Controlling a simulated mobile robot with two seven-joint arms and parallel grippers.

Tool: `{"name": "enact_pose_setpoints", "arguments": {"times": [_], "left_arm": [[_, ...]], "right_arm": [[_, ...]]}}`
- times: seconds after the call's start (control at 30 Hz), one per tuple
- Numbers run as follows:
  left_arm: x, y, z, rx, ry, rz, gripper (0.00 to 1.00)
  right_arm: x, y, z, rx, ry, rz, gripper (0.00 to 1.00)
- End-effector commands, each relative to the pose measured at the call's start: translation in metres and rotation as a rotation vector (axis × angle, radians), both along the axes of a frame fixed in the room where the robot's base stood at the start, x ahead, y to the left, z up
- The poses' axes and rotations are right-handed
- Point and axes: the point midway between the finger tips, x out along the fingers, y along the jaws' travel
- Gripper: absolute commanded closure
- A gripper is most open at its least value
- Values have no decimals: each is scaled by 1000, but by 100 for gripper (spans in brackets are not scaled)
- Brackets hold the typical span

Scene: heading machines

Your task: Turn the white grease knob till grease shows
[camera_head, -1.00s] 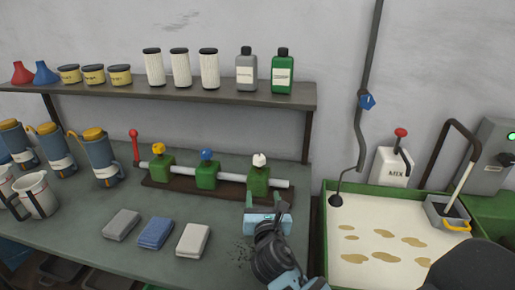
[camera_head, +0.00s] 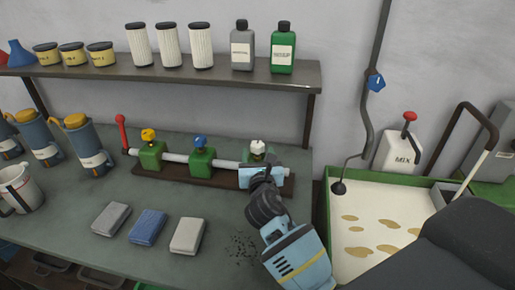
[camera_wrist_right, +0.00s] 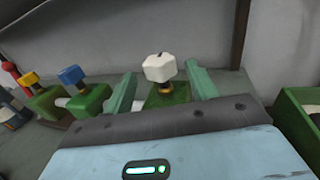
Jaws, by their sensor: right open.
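The white grease knob (camera_head: 258,147) sits on top of the right green block of a pipe manifold on the bench. It also shows in the right wrist view (camera_wrist_right: 160,67), upright on its brass stem above the green block (camera_wrist_right: 167,95). My right gripper (camera_head: 262,168) is just in front of this block. In the right wrist view its two pale green fingers (camera_wrist_right: 163,90) are apart, one on each side of the knob and block, with a gap to each. No grease shows at the knob. My left gripper is not in view.
A yellow knob (camera_head: 149,135) and a blue knob (camera_head: 200,142) stand left on the same manifold, with a red lever (camera_head: 122,133) at its end. Several pads lie in front, including a blue one (camera_head: 147,226). A shelf (camera_head: 170,75) with bottles hangs above.

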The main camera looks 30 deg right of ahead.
Motion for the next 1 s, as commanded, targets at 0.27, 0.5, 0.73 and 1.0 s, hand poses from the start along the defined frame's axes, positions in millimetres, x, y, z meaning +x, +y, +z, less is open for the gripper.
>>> {"name": "enact_pose_setpoints", "arguments": {"times": [0.27, 0.5, 0.73, 1.0], "left_arm": [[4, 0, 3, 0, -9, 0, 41], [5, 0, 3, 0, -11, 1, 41], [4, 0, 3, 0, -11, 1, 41], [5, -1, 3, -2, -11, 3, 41]], "right_arm": [[27, -11, 1, 2, -1, -1, 42], [32, -13, 0, 2, -1, 0, 42], [31, -13, 0, 2, 0, 0, 54], [31, -13, 0, 1, 1, 0, 85]]}}
